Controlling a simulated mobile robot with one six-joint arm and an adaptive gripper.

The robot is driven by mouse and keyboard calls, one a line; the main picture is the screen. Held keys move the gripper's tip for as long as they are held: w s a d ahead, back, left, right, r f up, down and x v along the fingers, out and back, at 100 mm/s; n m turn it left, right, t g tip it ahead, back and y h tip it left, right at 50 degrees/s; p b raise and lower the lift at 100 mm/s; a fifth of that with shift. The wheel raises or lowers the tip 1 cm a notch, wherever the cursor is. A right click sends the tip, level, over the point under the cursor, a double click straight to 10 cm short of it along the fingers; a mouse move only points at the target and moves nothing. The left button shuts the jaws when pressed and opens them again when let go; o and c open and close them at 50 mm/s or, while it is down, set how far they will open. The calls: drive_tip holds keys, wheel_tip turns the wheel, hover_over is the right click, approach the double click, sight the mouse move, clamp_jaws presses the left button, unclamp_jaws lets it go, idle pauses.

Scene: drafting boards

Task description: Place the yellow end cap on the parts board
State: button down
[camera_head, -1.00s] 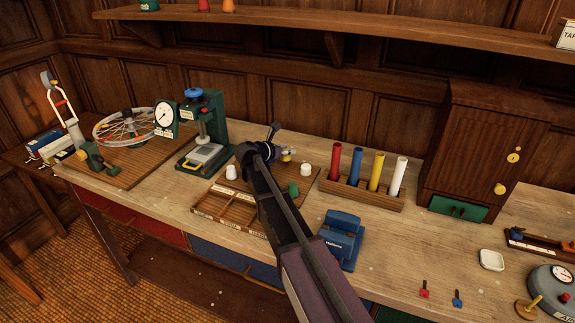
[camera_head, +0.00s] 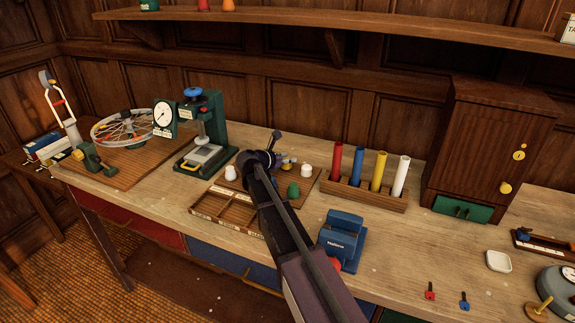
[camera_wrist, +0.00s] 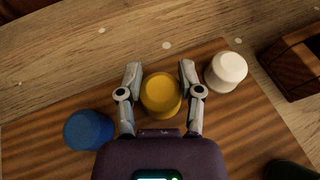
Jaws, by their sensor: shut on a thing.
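The yellow end cap (camera_wrist: 160,94) is between the two fingers of my gripper (camera_wrist: 160,85) in the wrist view, and the fingers are shut on it. It is over the brown parts board (camera_wrist: 225,125); I cannot tell whether it touches the wood. A blue cap (camera_wrist: 88,130) is left of my gripper on the board, and a white cap (camera_wrist: 226,71) is right of it. In the head view my gripper (camera_head: 286,164) is over the parts board (camera_head: 240,185), and my arm hides part of it. A green cap (camera_head: 293,190) and another white cap (camera_head: 230,172) also show there.
A wooden rack of coloured tubes (camera_head: 362,195) stands right of the board. A divided wooden tray (camera_head: 226,208) and a blue device (camera_head: 341,240) are in front. A green press (camera_head: 203,135) stands at the left.

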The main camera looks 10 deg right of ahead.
drive_tip(key=shift+f, duration=0.45)
drive_tip(key=shift+f+b, duration=0.1)
drive_tip(key=shift+b, duration=0.2)
drive_tip(key=shift+c, duration=1.3)
unclamp_jaws()
drive_tip(key=shift+s+a+r, duration=0.1)
drive_tip(key=shift+a+r, duration=0.1)
drive_tip(key=shift+r, duration=0.05)
drive_tip(key=p+v, duration=0.4)
drive_tip(key=v, duration=0.7)
drive_tip(key=shift+s+a, duration=0.15)
drive_tip(key=shift+a, duration=0.1)
drive_tip(key=shift+r, duration=0.1)
